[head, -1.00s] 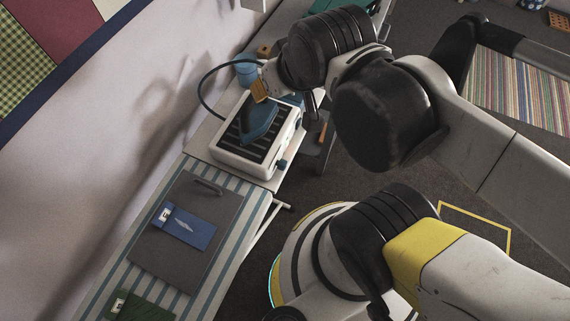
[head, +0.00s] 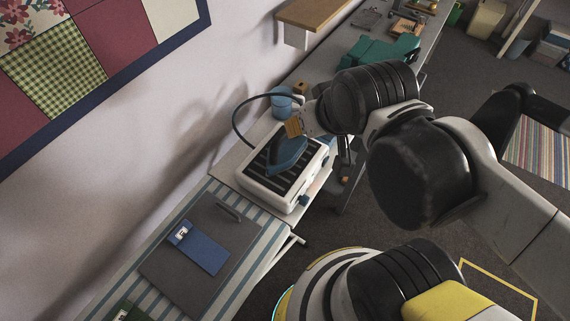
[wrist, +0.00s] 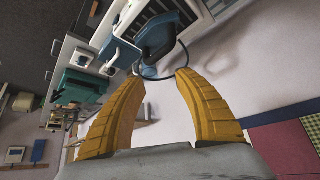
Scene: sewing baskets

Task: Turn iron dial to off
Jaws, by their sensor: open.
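The blue iron (head: 289,154) rests on the dark striped plate of a white ironing station (head: 262,190), in the head view. A blue dial (head: 303,201) sits at the station's front right corner; its setting is too small to read. My gripper (head: 293,127) is just above and behind the iron, with a yellow finger close to it. I cannot tell whether they touch. In the wrist view my gripper (wrist: 160,77) has its two yellow fingers spread with nothing between them. The iron (wrist: 158,36) appears beyond the fingertips there.
A dark cable loops from the station towards the wall. A teal machine (head: 385,50) is further back. A grey board (head: 190,255) with a blue card lies on the striped cover in front.

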